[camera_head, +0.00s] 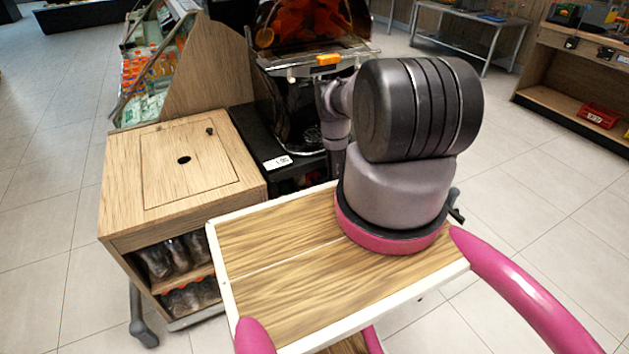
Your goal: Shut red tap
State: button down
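The orange juicer (290,110) stands behind my arm, a dark machine with oranges behind its upper clear cover (300,22). An orange piece (327,60) sits on the ledge below that cover. I cannot make out a red tap; my arm covers the right part of the juicer's lower front. My gripper does not show; the far end of my arm is hidden behind its own thick black and grey links.
A wooden cabinet (125,190) with a small hole in its top and bottles on its shelves stands left of the juicer. A bottle display (155,75) is behind it. A metal table (465,25) and a wooden shelf (560,100) stand at right. Tiled floor (530,190) there is clear.

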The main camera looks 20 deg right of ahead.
jog(key=shift+n, duration=0.3)
jog(key=n+h, duration=0.1)
jog(key=n, duration=0.1)
jog(key=n+h, duration=0.1)
jog(key=shift+a+f+n+t+h, duration=0.2)
jog(key=shift+n+t+h, duration=0.1)
jog(key=shift+n+h, duration=0.1)
jog(key=n+t+h, duration=0.1)
jog(key=n+h, duration=0.1)
jog(key=n, duration=0.2)
jog(key=shift+n, duration=0.3)
dwell(0.5)
jog(key=c, duration=0.8)
grip_release()
jog(key=shift+c, duration=0.2)
jog(key=shift+s, duration=0.1)
jog(key=v, duration=1)
jog(key=shift+s+a, duration=0.2)
jog(key=shift+s, duration=0.1)
